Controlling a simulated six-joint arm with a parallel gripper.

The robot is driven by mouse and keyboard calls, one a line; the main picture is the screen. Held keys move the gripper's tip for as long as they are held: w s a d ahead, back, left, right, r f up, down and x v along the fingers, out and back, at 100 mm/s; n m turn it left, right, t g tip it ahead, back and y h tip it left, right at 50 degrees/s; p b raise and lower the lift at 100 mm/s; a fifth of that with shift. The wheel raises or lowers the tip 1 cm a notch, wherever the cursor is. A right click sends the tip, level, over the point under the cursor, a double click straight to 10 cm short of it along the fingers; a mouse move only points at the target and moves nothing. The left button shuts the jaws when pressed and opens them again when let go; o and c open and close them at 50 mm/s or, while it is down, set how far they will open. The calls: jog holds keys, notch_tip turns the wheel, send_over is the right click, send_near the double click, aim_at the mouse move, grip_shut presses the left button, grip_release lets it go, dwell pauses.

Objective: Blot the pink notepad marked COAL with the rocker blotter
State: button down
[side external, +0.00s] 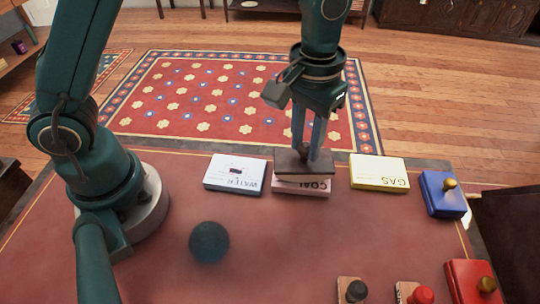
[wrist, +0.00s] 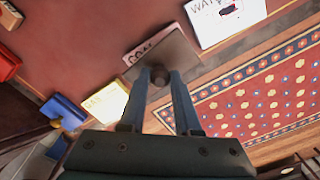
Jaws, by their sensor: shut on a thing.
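The pink notepad marked COAL (side external: 301,188) lies at the far edge of the red table, between two other notepads. My gripper (side external: 308,150) is above it, fingers pointing down, shut on the dark knob of the rocker blotter (side external: 290,163). The blotter, a dark flat-topped block, covers most of the notepad; only the front strip with the lettering shows. In the wrist view the blotter (wrist: 172,52) hangs at the fingertips, with the edge of the COAL notepad (wrist: 136,54) showing beside it. I cannot tell whether the blotter touches the paper.
A white WATER notepad (side external: 235,174) with a dark blot is to the left; a yellow GAS notepad (side external: 379,172) is to the right. Blue (side external: 442,194) and red (side external: 473,282) knobbed blocks stand at right. A dark ball (side external: 209,242) and two stamps (side external: 352,291) sit nearer.

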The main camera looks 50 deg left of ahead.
jog(key=shift+f, duration=0.3)
dwell(0.4)
jog(key=shift+a, duration=0.1)
jog(key=shift+s+a+t+h, duration=0.4)
jog(key=shift+s+t+h, duration=0.2)
jog(key=shift+t+h, duration=0.25)
jog(key=shift+w+d+f+g+y, duration=0.1)
jog(key=shift+w+d+g+y, duration=0.45)
jog(key=shift+g+y, duration=0.3)
jog(key=shift+w, duration=0.15)
jog(key=shift+w+d+g+y, duration=0.4)
jog(key=shift+w+g+y, duration=0.1)
jog(key=shift+g+y, duration=0.35)
